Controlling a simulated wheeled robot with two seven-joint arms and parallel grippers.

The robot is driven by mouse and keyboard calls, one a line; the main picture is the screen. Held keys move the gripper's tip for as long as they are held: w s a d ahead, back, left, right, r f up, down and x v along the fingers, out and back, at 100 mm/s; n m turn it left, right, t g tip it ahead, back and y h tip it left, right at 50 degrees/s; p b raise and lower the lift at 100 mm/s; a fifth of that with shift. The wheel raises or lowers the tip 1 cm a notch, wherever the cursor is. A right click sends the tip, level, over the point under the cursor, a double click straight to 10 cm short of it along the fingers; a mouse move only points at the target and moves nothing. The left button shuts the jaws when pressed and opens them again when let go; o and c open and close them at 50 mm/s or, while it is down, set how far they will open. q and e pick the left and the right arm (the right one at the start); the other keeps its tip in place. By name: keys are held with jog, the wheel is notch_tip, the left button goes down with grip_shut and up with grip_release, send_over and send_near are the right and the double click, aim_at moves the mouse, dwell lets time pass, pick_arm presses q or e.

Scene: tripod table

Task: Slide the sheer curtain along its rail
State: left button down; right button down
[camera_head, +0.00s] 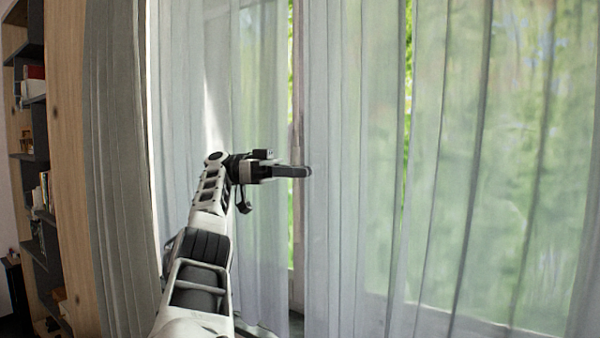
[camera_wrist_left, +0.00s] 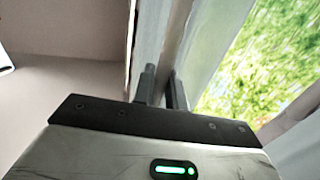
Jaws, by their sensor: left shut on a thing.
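A pale, see-through sheer curtain (camera_head: 355,120) hangs in folds across the right of the head view, with its left edge near the middle. A second sheer panel (camera_head: 265,90) hangs to its left, behind my arm, with a narrow gap between them. My left gripper (camera_head: 306,171) reaches in from the left and is shut on the right panel's left edge at mid-height. In the left wrist view the fingers (camera_wrist_left: 163,88) stand close together with a strip of fabric between them. The rail is out of view. My right gripper is not in view.
A heavy grey curtain (camera_head: 118,150) hangs at the left, beside a wooden post (camera_head: 72,150) and a dark shelf with books (camera_head: 42,190). Window glass with greenery outside (camera_wrist_left: 245,75) shows behind the sheer fabric. A window sill or frame (camera_head: 440,318) runs along the bottom.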

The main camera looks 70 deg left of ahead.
pick_arm(q)
jog(key=c, duration=1.5)
grip_release()
jog(key=shift+c, duration=0.2)
